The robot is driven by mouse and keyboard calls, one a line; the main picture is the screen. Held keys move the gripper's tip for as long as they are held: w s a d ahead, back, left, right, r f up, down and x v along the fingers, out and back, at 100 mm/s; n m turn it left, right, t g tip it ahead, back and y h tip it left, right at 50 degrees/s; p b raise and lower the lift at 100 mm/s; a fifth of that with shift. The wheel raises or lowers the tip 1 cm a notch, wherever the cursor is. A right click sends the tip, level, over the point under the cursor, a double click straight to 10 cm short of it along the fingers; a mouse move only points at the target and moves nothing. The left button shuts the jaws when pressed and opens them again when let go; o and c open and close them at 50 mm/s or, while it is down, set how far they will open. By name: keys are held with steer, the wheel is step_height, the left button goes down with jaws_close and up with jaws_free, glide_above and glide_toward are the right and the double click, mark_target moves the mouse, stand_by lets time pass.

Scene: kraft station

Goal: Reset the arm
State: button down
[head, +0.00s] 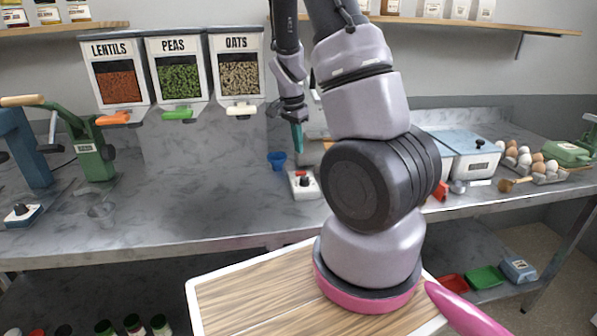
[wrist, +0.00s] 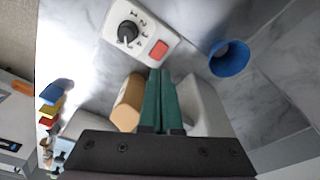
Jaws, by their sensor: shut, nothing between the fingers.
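My gripper (head: 297,138) hangs over the counter with its green fingers pointing down, in front of the wall and right of the OATS dispenser. In the wrist view my gripper (wrist: 160,75) is shut, its two green fingers together with nothing between them. Below its fingertips is a white control box (wrist: 142,32) with a black dial and a red button. The box also shows in the head view (head: 304,185). The fingers appear apart from it. My arm hides part of the counter behind it.
A blue cup (head: 277,160) stands beside the box, also seen in the wrist view (wrist: 229,58). LENTILS, PEAS and OATS dispensers (head: 180,80) hang at the left. A green press (head: 92,150) stands far left. Eggs (head: 525,158) and a light-blue-lidded machine (head: 470,155) stand right. The left-middle counter is mostly clear.

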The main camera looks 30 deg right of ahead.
steer(key=shift+a+r, duration=0.1)
steer(key=s+a+r+n+t+y, duration=0.1)
steer(key=s+a+r+n+t, duration=0.1)
steer(key=s+r, duration=0.4)
steer(key=s+a+r+n+t+y, duration=0.1)
steer(key=s+a+r+n, duration=0.4)
steer(key=r, duration=0.8)
steer(key=s+a+r+n+t+y, duration=0.1)
steer(key=s+a+r+n+t, duration=0.2)
steer(key=s+a+r, duration=0.3)
step_height(320, 180, up, 3)
steer(key=s+n, duration=0.1)
steer(key=s, duration=0.1)
steer(key=shift+s+r+t+y, duration=0.2)
steer(key=shift+s+t+y, duration=0.1)
steer(key=shift+t+y, duration=0.1)
